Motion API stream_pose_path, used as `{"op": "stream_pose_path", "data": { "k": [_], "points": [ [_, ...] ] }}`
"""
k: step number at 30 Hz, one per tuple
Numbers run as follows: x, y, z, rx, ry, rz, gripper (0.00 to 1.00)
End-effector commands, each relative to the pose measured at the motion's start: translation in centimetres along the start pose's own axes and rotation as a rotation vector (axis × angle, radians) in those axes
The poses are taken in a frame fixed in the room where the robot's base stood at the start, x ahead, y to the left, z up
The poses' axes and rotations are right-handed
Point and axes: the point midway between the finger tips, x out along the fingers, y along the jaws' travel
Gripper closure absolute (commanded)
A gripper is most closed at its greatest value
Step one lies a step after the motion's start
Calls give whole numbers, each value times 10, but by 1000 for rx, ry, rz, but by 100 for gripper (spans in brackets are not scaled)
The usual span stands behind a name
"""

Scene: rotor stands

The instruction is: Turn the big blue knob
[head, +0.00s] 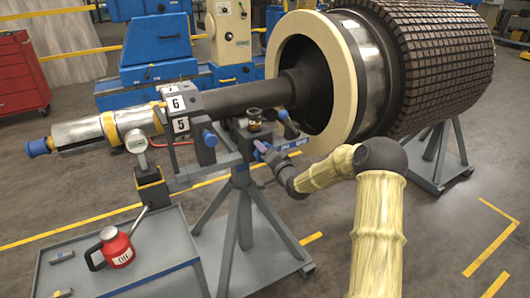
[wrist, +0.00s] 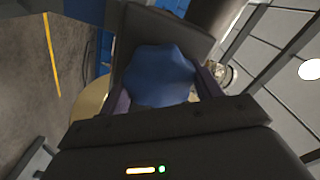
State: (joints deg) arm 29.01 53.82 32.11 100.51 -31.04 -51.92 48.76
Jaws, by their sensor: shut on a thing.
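The big blue knob (wrist: 160,76) is a faceted blue piece, large in the wrist view, against a dark bracket. My gripper (wrist: 162,92) has one purple finger on each side of it and is shut on it. In the head view my gripper (head: 262,149) reaches in from the right to the front of the rotor stand, below the dark shaft. The knob is mostly hidden there by the fingers and too small to make out clearly.
Other blue knobs sit on the stand (head: 210,138) and at the shaft's left end (head: 38,147). The large rotor (head: 440,60) is behind my arm. A grey cart (head: 130,260) with a red oil can (head: 116,247) stands at the lower left. Floor is open at right.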

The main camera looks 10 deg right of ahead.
Motion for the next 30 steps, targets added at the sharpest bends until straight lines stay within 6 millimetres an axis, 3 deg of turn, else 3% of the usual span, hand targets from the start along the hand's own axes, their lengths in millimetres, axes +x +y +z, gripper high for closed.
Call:
{"op": "stream_pose_path", "data": {
  "k": [6,7,10,22,30],
  "points": [
    [0,1,0,-1,0,2,59],
    [0,1,0,-1,0,2,34],
    [0,1,0,-1,0,2,14],
    [-4,0,0,-3,0,0,14],
    [-36,1,0,-3,-1,3,14]
  ]
}}
